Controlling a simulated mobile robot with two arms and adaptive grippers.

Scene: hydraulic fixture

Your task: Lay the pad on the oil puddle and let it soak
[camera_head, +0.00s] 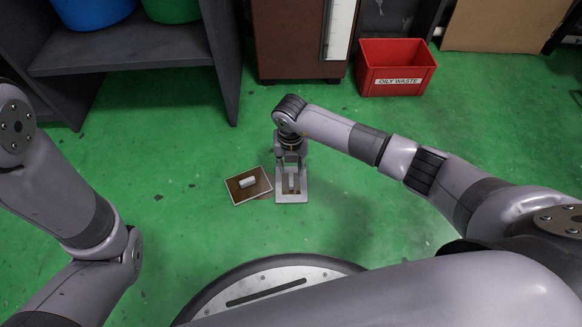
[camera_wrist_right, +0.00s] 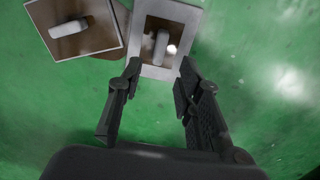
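Two square pads with pale rims, brown-stained middles and white handles lie on the green floor. The left pad (camera_head: 240,194) is turned at an angle; it also shows at the top left of the wrist view (camera_wrist_right: 95,38). The right pad (camera_head: 291,199) lies close beside it, squarer to me; it also shows at the top of the wrist view (camera_wrist_right: 182,15). My right gripper (camera_head: 291,183) is over the right pad, its open fingers (camera_wrist_right: 160,72) apart with nothing between them, just short of the handle. A little brown shows between the pads; I cannot make out the puddle's outline. My left gripper is out of view.
A red bin labelled OILY WASTE (camera_head: 396,69) stands at the back right, next to a brown cabinet (camera_head: 290,40). A dark shelf (camera_head: 125,47) with a blue and a green container is at the back left. The green floor around the pads is mostly clear.

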